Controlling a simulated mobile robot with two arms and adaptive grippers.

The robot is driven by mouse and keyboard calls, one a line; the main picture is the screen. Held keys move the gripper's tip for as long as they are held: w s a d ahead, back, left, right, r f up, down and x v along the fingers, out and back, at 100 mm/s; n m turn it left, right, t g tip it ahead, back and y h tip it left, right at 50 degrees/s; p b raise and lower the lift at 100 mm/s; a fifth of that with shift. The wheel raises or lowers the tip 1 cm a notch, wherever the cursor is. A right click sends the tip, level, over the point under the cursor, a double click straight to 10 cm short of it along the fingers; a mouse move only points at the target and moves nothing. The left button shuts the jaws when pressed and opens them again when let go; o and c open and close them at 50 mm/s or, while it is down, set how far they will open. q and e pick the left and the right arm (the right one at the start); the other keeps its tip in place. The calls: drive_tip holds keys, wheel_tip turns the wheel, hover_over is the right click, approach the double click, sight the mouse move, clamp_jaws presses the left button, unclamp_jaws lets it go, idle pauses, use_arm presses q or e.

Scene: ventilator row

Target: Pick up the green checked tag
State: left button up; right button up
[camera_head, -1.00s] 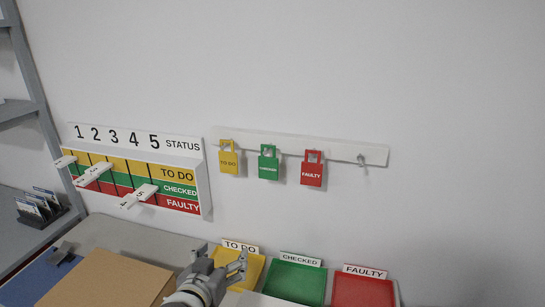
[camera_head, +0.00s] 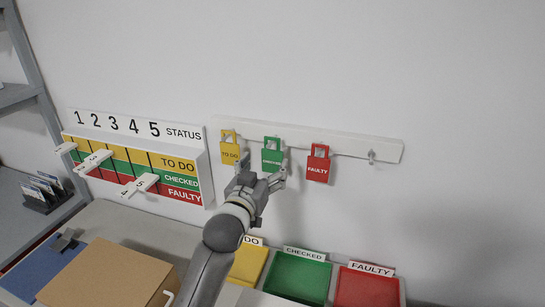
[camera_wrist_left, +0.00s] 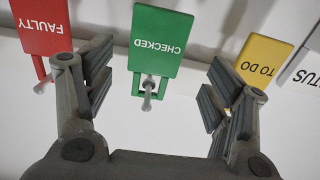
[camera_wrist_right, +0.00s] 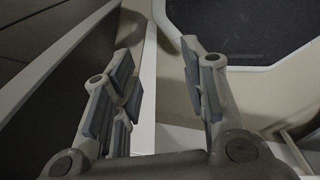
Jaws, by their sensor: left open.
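The green checked tag (camera_head: 271,151) hangs from a peg on the white wall rail, between the yellow and red tags. My left gripper (camera_head: 264,170) is open just in front of and below it, hiding its lower part in the head view. In the left wrist view the green tag (camera_wrist_left: 161,42) appears upside down, centred between the spread fingers of the left gripper (camera_wrist_left: 155,95), with its loop over a peg (camera_wrist_left: 148,92). I see no finger touching it. My right gripper (camera_wrist_right: 160,90) is open and empty, and shows only in the right wrist view.
The yellow TO DO tag (camera_head: 230,153) and red FAULTY tag (camera_head: 317,168) hang close on either side. A status board (camera_head: 135,155) is at left. Yellow (camera_head: 247,265), green (camera_head: 298,278) and red (camera_head: 366,290) trays stand below. A cardboard box (camera_head: 105,278) is at lower left.

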sight(272, 158)
use_arm(q)
drive_tip(key=shift+w+r, duration=0.1)
drive_tip(key=shift+r, duration=0.05)
drive_tip(key=shift+w+d+r+p, duration=0.1)
drive_tip(key=shift+w+d+p, duration=0.1)
drive_tip(key=shift+w+p, duration=0.15)
drive_tip(key=x, duration=0.1)
drive_tip(key=p+x, duration=0.1)
drive_tip(key=shift+w+d, duration=0.3)
drive_tip(key=shift+d, duration=0.05)
drive_tip(key=shift+w+d+f+p, duration=0.15)
drive_tip(key=shift+w+f+p, duration=0.1)
drive_tip(key=shift+w+p, duration=0.25)
drive_tip(key=shift+w, duration=0.1)
use_arm(e)
drive_tip(key=r, duration=0.1)
drive_tip(key=d+r, duration=0.1)
drive_tip(key=shift+w+r, duration=0.3)
drive_tip(key=shift+r, duration=0.05)
use_arm(q)
drive_tip(key=c, duration=0.8)
drive_tip(key=shift+c, duration=0.8)
use_arm(e)
drive_tip(key=shift+a, duration=0.3)
